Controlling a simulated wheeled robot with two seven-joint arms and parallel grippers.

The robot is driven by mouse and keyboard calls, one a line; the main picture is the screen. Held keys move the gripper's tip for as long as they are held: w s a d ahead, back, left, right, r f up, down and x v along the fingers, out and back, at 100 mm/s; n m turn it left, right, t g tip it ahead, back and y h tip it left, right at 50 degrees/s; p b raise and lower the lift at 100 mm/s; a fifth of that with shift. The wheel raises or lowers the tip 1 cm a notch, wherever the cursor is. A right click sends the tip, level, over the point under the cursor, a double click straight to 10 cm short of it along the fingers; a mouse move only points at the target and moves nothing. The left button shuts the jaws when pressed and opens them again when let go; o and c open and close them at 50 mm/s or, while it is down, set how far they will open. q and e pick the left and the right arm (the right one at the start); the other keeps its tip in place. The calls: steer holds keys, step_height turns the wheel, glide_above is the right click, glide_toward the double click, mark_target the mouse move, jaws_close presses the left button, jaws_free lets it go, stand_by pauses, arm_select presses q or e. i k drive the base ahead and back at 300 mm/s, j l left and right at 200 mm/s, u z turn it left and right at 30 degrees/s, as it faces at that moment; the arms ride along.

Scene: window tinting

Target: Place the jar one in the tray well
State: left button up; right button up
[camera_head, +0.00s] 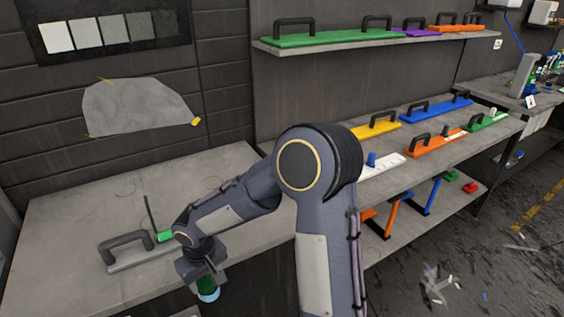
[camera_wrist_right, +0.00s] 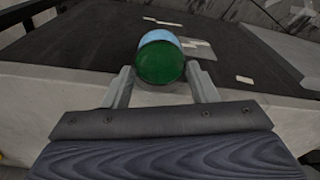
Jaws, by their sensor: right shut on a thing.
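The jar (camera_head: 208,292) has a green end and a light blue end. My right gripper (camera_head: 206,277) is shut on it, and in the head view the jar hangs below the gripper, just past the front edge of the grey table. In the right wrist view the jar (camera_wrist_right: 160,60) sits between the two fingers of the right gripper (camera_wrist_right: 162,88), its round dark green end facing the camera. My left gripper is not in view.
Coloured handled boards fill the upper shelf (camera_head: 330,48) and the bench (camera_head: 465,145) at right. The table's middle is mostly clear.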

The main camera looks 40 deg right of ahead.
mark_target(527, 90)
steer(key=k+l, duration=0.25)
steer(key=l, duration=1.2)
steer(key=k+l, duration=0.3)
steer(key=l, duration=1.15)
steer(key=k+l, duration=0.25)
steer(key=l, duration=1.2)
steer(key=k+l, duration=0.25)
steer(key=l, duration=1.25)
steer(key=k+l, duration=0.25)
steer(key=l, duration=1.2)
steer(key=k+l+u, duration=0.1)
steer(key=k+l, duration=0.15)
steer(key=l, duration=1.2)
steer(key=k+l, duration=0.35)
steer(key=l, duration=1.1)
steer(key=k+l, duration=0.3)
steer(key=l, duration=1.1)
